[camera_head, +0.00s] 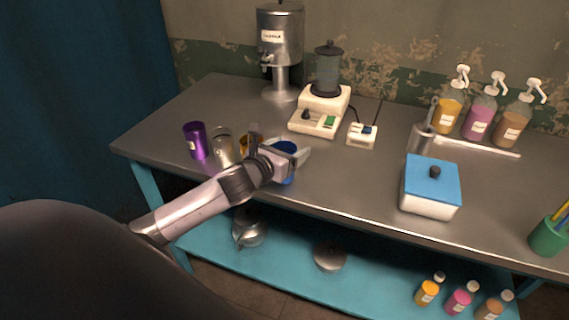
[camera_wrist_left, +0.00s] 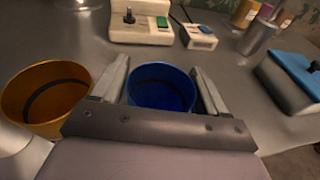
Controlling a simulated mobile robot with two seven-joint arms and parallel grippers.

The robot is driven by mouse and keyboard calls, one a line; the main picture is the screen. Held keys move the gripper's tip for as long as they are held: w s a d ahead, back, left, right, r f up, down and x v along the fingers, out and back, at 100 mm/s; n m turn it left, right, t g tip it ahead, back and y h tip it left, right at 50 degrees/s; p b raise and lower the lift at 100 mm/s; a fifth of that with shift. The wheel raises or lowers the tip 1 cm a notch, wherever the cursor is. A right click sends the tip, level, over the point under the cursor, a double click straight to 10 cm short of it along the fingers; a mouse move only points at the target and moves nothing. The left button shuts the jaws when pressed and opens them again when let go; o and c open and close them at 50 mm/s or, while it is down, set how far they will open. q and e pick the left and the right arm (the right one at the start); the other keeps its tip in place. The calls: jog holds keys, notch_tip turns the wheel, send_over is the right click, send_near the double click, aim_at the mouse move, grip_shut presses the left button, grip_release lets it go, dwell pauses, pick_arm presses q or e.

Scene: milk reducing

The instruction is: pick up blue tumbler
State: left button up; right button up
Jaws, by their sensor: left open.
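The blue tumbler (camera_head: 285,147) stands on the metal table near its front edge, partly hidden behind my left gripper in the head view. In the left wrist view the blue tumbler (camera_wrist_left: 162,88) shows from above with its round opening. My left gripper (camera_wrist_left: 160,82) is open, one finger on each side of the tumbler. Small gaps seem to show between fingers and tumbler, so it is not clamped. In the head view my left gripper (camera_head: 291,155) reaches in over the front edge. My right gripper is not in view.
An orange tumbler (camera_wrist_left: 48,98) stands close left of my left gripper. A purple tumbler (camera_head: 196,141) and a silver tumbler (camera_head: 223,147) stand further left. Behind are a blender (camera_head: 325,92) and a switch box (camera_head: 361,135). A blue-lidded box (camera_head: 431,187) is right; the table between is clear.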

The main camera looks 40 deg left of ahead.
pick_arm(q)
jog(key=shift+w, duration=0.15)
jog(key=c, duration=0.7)
jog(key=shift+c, duration=0.2)
